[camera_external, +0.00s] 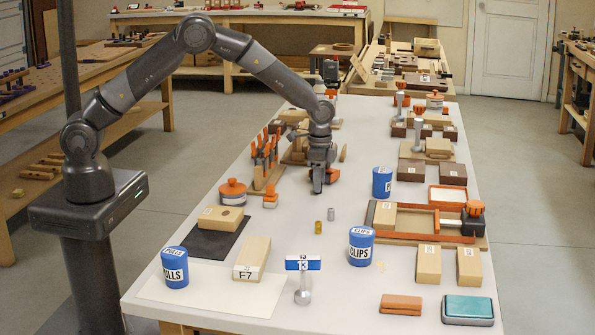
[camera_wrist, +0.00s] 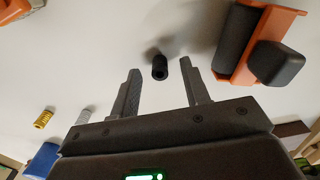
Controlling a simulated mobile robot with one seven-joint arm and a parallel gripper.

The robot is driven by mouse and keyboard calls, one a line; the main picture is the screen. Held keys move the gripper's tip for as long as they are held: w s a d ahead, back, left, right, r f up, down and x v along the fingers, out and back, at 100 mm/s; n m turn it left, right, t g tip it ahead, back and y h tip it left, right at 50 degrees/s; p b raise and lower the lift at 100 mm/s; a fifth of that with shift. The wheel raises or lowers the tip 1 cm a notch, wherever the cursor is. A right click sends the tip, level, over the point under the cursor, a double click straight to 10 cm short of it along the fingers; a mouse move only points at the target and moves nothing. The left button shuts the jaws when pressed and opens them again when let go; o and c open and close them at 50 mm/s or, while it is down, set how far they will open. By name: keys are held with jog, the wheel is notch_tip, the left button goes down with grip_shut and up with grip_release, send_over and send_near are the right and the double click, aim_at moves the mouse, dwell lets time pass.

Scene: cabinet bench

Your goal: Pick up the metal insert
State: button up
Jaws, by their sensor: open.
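My gripper (camera_external: 317,190) is open and points down over the white table, left of the middle. In the wrist view its two fingers (camera_wrist: 159,68) stand apart, with a small dark hollow cylinder (camera_wrist: 159,66) on the table between the tips in the picture, not gripped. A grey metal-looking cylinder (camera_external: 331,214) and a brass-yellow ribbed one (camera_external: 318,228) stand nearer the external camera. Both also show at the left of the wrist view, the grey one (camera_wrist: 85,116) and the yellow one (camera_wrist: 43,118). I cannot tell which small cylinder is the metal insert.
An orange holder with dark round parts (camera_wrist: 258,50) lies close right of the fingers in the wrist view. A blue tin (camera_external: 382,183), the CLIPS tin (camera_external: 361,247) and an orange-framed fixture (camera_external: 400,238) stand to the right. An orange lidded pot (camera_external: 232,193) stands left.

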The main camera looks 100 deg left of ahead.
jog(key=shift+f, duration=0.3)
grip_shut()
jog(key=shift+r, duration=0.1)
